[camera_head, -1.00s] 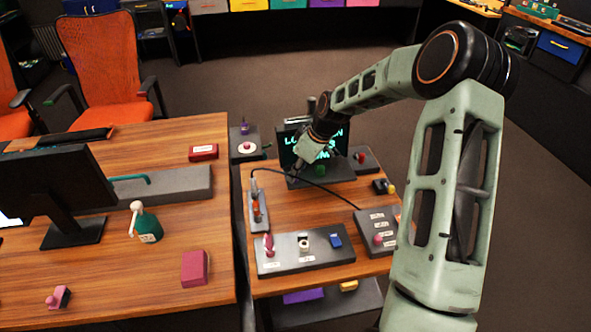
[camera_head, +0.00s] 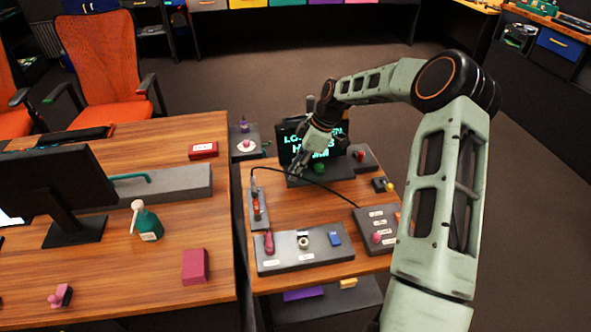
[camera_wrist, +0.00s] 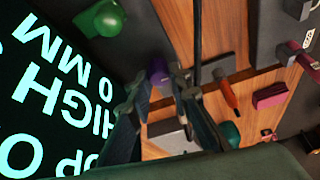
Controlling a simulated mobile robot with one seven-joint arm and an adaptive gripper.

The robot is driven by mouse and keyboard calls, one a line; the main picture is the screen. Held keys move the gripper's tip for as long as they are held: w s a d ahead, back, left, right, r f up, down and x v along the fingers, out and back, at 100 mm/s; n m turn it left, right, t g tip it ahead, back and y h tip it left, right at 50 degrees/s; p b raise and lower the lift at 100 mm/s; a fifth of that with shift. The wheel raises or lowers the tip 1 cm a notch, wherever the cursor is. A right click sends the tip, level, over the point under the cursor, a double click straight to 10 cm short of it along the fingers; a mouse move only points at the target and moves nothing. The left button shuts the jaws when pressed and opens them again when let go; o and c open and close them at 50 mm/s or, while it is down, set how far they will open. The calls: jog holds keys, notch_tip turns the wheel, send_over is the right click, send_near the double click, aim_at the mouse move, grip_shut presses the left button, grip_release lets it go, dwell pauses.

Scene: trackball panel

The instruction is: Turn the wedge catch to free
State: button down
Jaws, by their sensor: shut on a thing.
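The dark trackball panel (camera_head: 335,174) lies below the screen, with a green ball (camera_head: 320,167) on it. The ball also shows at the top left of the wrist view (camera_wrist: 100,18). My gripper (camera_head: 295,176) reaches down at the panel's left end. In the wrist view its fingers (camera_wrist: 164,80) are close together around a small purple piece (camera_wrist: 158,72) at the panel's edge, seemingly the wedge catch. The fingers hide part of it, so its angle cannot be told. In the head view my gripper covers it.
A lit black screen (camera_head: 300,140) stands close behind my gripper. A black cable (camera_head: 315,184) crosses the desk in front. A grey panel with levers (camera_head: 305,250) and an orange-handled unit (camera_head: 257,208) stand nearer. Bare wood lies between them.

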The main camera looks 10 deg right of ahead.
dwell(0.3)
jog(key=c, duration=1.8)
grip_release()
jog(key=shift+o, duration=0.2)
jog(key=shift+d+r, duration=0.1)
jog(key=v, duration=1.1)
jog(key=shift+r, duration=0.4)
jog(key=shift+s+d, duration=0.1)
jog(key=shift+d, duration=0.05)
